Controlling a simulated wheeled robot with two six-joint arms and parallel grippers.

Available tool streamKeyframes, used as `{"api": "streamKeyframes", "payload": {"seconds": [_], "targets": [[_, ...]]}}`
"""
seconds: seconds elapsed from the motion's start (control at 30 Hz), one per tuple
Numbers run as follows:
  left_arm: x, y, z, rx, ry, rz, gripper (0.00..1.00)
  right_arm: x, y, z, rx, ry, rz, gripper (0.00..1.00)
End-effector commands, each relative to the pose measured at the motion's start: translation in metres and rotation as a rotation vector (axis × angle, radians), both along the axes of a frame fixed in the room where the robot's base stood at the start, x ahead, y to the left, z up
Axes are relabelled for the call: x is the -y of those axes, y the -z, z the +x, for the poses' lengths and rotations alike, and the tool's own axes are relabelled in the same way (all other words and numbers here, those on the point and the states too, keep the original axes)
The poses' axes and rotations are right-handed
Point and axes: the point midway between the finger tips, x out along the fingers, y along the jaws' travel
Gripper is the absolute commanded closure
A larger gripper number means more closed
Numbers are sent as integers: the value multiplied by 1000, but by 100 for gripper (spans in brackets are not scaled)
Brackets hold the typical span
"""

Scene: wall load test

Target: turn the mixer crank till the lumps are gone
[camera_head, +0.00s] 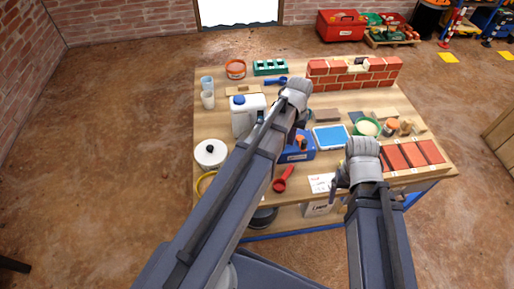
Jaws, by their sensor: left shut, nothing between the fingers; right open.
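A blue box-shaped unit (299,152) with an orange part on top stands at the middle of the table, partly behind my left arm. It may be the mixer; I cannot make out a crank for certain. A red-handled piece (283,179) lies or sticks out in front of it. No lumps can be made out. My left gripper (304,118) is above the table behind the blue unit, shut and empty, partly hidden by its own wrist. My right gripper (337,187) is open and empty over the front of the table, right of the red-handled piece.
A white jug (247,115) with a blue cap and a white round lidded pot (210,153) stand on the left. A low brick wall (352,75) is at the back. A blue tray (331,137), green bowl (367,127) and red bricks (413,154) fill the right.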

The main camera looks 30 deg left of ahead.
Motion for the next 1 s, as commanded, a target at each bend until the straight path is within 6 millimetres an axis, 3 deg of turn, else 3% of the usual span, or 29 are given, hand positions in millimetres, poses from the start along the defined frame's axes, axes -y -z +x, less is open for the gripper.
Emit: {"api": "streamKeyframes", "payload": {"seconds": [1.0], "targets": [[5,-9,-2,0,1,0,100,0,-9,0,0,0,0,19]]}}
